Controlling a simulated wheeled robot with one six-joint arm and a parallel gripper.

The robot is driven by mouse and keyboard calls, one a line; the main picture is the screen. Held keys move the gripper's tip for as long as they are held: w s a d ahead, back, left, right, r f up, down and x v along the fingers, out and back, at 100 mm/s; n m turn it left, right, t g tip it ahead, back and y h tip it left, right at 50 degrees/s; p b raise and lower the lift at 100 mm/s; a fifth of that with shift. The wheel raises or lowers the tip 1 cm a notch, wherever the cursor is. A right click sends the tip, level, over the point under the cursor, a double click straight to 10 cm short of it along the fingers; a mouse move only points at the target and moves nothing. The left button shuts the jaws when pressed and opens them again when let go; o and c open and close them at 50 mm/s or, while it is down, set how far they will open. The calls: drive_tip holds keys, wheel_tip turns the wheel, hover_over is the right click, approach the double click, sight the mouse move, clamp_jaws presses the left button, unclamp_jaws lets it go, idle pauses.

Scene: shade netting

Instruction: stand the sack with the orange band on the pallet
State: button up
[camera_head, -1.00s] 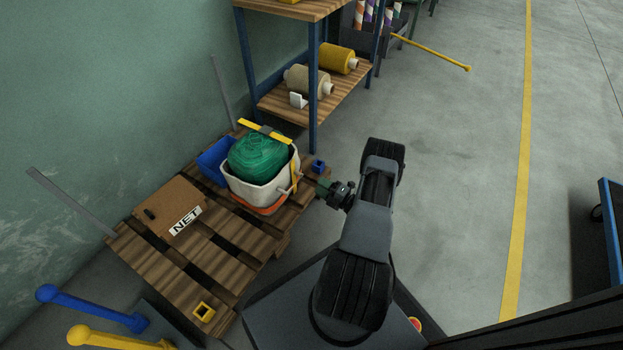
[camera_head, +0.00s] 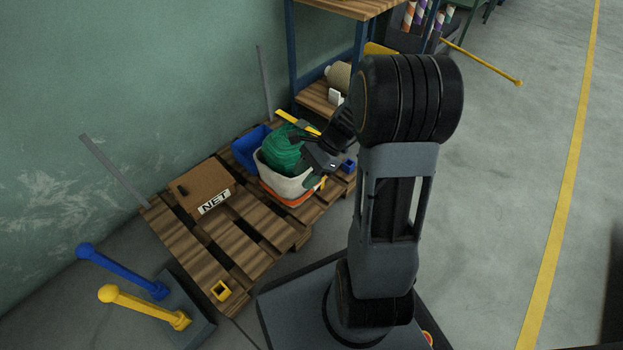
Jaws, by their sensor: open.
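The pallet (camera_head: 235,262) is wooden and slatted, on the floor along the wall. On its far right part stands a white open-topped container (camera_head: 268,176) with orange (camera_head: 287,197) around its lower part. A green bundle (camera_head: 284,148) bulges from its top. I cannot tell for certain whether this is the sack with the orange band; no other orange-banded thing shows. My gripper (camera_head: 312,168) is at the right side of the container and bundle, partly covering them. It is open, but its fingers are small and dark, and I cannot tell whether they touch anything.
A yellow bar (camera_head: 291,120) lies behind the bundle. Blue (camera_head: 120,270) and yellow (camera_head: 140,306) levers stand front left.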

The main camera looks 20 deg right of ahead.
drive_tip(key=s+a+r+n+t+h, duration=0.2)
drive_tip(key=s+r+n+h, duration=0.6)
drive_tip(key=n, duration=0.9)
drive_tip(key=shift+s+r+t, duration=0.2)
drive_tip(key=shift+r+t, duration=0.15)
drive_tip(key=shift+t, duration=0.45)
drive_tip(key=shift+a+r, duration=0.1)
